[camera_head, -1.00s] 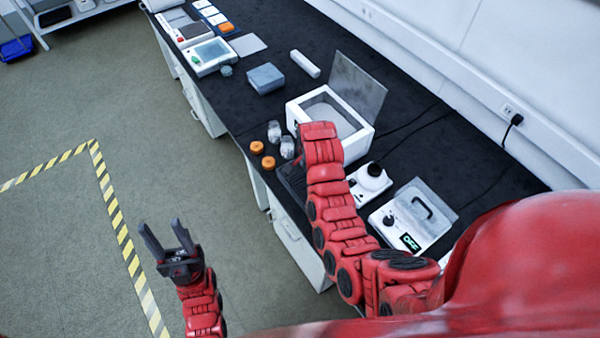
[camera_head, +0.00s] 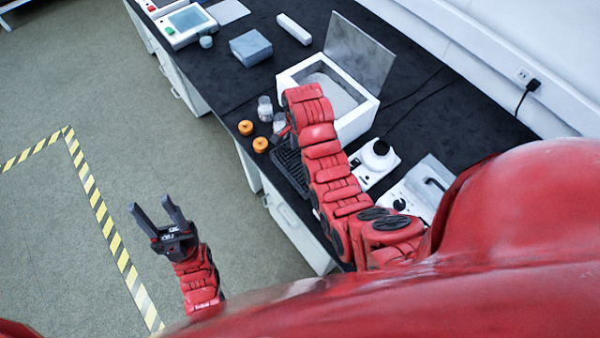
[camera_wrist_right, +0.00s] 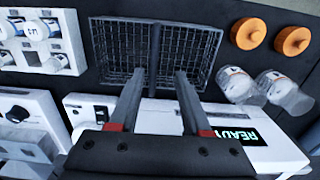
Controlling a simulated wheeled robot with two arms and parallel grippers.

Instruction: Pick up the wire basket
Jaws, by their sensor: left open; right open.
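The wire basket (camera_wrist_right: 188,48) is a dark mesh rectangle with a darker bar across its middle, at the top centre of the right wrist view. In the head view the basket (camera_head: 291,166) lies on the black bench, partly hidden behind my right arm. My right gripper (camera_wrist_right: 160,74) is open. Its two fingers overlap the basket's near part in the right wrist view; contact cannot be told. The right gripper's fingers are hidden by my arm in the head view. My left gripper (camera_head: 149,204) is open and empty over the floor, left of the bench.
A white box with a raised lid (camera_head: 355,58) stands beyond the basket. Two orange caps (camera_wrist_right: 271,36) and clear jars (camera_wrist_right: 262,88) are close beside it. A white device with a READY display (camera_wrist_right: 238,137) lies under the gripper. A white stirrer-like device (camera_head: 375,160) stands right of my arm.

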